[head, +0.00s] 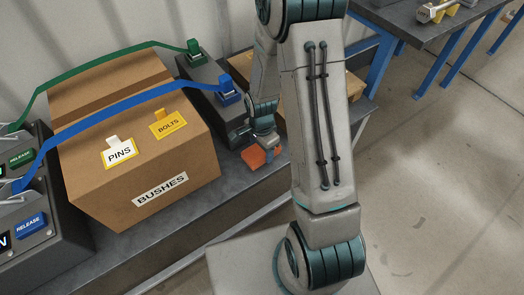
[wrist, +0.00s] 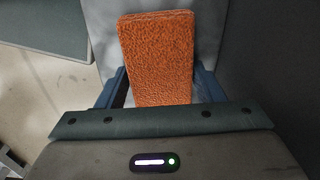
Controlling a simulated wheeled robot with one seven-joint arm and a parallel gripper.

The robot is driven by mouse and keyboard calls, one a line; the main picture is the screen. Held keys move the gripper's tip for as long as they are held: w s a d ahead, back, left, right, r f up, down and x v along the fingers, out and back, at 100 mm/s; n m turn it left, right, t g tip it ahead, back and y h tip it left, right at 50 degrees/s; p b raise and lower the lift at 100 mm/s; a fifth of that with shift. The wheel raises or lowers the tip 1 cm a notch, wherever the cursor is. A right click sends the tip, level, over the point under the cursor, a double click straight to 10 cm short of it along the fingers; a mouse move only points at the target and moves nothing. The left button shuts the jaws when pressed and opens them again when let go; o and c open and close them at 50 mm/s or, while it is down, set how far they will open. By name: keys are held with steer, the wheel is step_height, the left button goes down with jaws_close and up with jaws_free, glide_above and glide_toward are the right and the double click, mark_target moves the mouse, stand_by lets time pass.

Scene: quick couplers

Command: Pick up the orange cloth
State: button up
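The orange cloth (wrist: 156,58) is a thick, rough-textured rectangular pad in the wrist view. It lies between the two blue fingers of my gripper (wrist: 160,84), one along each side. The fingers come very close to its edges; I cannot tell whether they press on it. Its near end is hidden by the gripper body.
A cardboard box (head: 93,190) marked BUSHES stands left on the bench (head: 200,211), with PINS and BOLTS tags on top. Green (head: 110,60) and blue (head: 130,102) straps cross over it to dark blocks beside my gripper. Another cardboard box is partly hidden behind my arm.

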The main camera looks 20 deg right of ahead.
steer(key=shift+r, duration=0.15)
step_height(320, 180, up, 4)
steer(key=shift+r+p, duration=0.2)
steer(key=shift+p, duration=0.45)
steer(key=s+d+r+p, duration=0.1)
steer(key=s+d+r, duration=0.5)
steer(key=s, duration=0.3)
steer(key=shift+s+d+r+p, duration=0.2)
steer(key=shift+s+p, duration=0.1)
steer(key=shift+s, duration=0.1)
